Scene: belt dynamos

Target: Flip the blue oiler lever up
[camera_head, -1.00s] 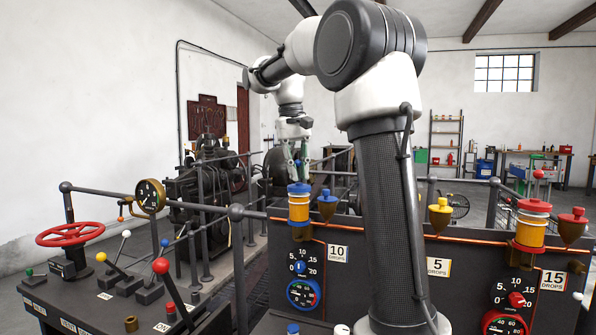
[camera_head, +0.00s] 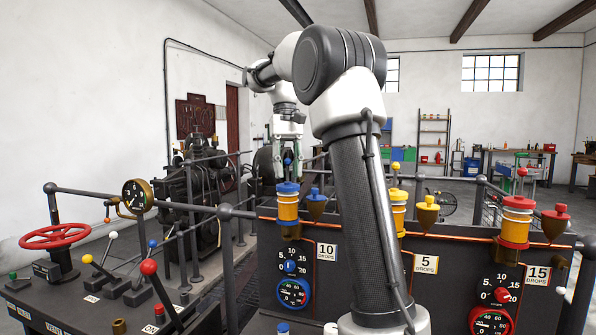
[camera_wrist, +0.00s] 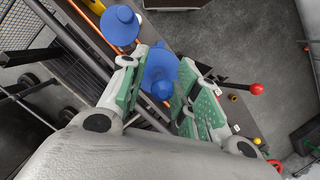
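The blue oiler (camera_head: 288,207) is a glass cup with amber content and a blue cap, at the left end of the dark panel. A small blue lever knob (camera_head: 287,161) shows above the cap, between my fingers; its stem is hard to make out. My gripper (camera_head: 287,158) points down over the oiler, with its fingers apart. In the wrist view my gripper (camera_wrist: 160,95) has its green pads on both sides of the blue knob (camera_wrist: 163,90) and the blue oiler cap (camera_wrist: 160,68). A gap shows between pads and knob. I cannot tell the lever's exact tilt.
A blue-lidded funnel cup (camera_head: 315,205) stands just right of the oiler. Yellow (camera_head: 398,205) and red (camera_head: 516,222) oilers stand further right. A metal railing (camera_head: 223,212) and a lever desk with a red handwheel (camera_head: 54,236) are at the left.

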